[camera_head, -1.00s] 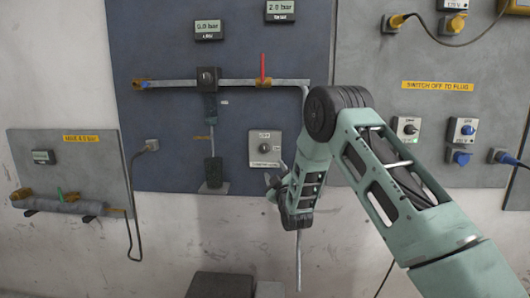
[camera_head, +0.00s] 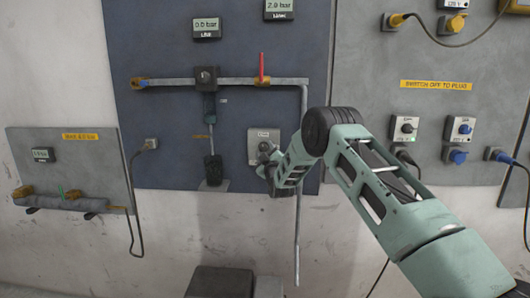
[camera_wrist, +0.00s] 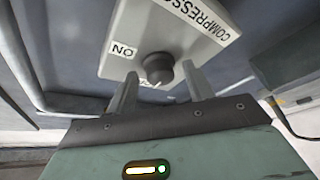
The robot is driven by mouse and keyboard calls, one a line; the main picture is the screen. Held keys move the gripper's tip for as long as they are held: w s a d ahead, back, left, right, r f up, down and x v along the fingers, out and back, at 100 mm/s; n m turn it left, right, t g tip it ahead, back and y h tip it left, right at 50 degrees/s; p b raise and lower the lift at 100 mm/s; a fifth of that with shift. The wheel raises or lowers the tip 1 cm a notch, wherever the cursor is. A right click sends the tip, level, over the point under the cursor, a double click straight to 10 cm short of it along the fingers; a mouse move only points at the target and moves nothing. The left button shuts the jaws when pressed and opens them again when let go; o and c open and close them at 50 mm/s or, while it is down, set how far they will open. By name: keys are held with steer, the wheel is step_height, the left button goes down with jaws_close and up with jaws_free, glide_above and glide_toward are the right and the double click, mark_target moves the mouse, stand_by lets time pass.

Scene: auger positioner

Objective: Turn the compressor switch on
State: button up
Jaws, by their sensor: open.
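The compressor switch is a light grey plate (camera_head: 256,138) with a dark round knob, low on the blue panel. In the wrist view its plate (camera_wrist: 190,22) carries the words "COMPRESSO" and "ON", and the dark knob (camera_wrist: 158,68) sticks out from it. My gripper (camera_wrist: 160,85) is open, with one finger on each side of the knob. I cannot tell whether the fingers touch it. In the head view my gripper (camera_head: 264,160) covers the lower part of the switch plate.
A pipe with a red-handled valve (camera_head: 262,68) runs above the switch and bends down at its right (camera_head: 301,130). A dark lever (camera_head: 212,167) hangs to the left. Two more switches (camera_head: 405,128) with plugs sit on the grey panel at right. A dark box (camera_head: 220,281) stands below.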

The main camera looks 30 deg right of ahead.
steer(key=c, duration=1)
steer(key=shift+o, duration=0.2)
steer(key=shift+f+b, duration=0.15)
steer(key=shift+b, duration=0.2)
steer(key=m+g+h+b, duration=0.1)
steer(key=m+h+b, duration=0.2)
steer(key=m+b, duration=0.3)
steer(key=m+h+b, duration=0.3)
steer(key=m+b, duration=0.3)
steer(key=b, duration=0.1)
steer(key=a+m+g+h+b, duration=0.1)
steer(key=m+h+b, duration=0.2)
steer(key=m+b, duration=0.2)
steer(key=shift+w+f+m+g+b, duration=0.3)
steer(key=shift+m+b, duration=0.1)
steer(key=shift+b, duration=0.3)
steer(key=m+g, duration=0.1)
steer(key=m, duration=0.1)
steer(key=m+g+h+b, duration=0.1)
steer(key=m, duration=0.2)
steer(key=m+g+h+b, duration=0.1)
steer(key=m+g, duration=0.1)
steer(key=m, duration=0.1)
steer(key=shift+w+a+r, duration=0.15)
steer(key=shift+r, duration=0.15)
steer(key=shift+m, duration=0.3)
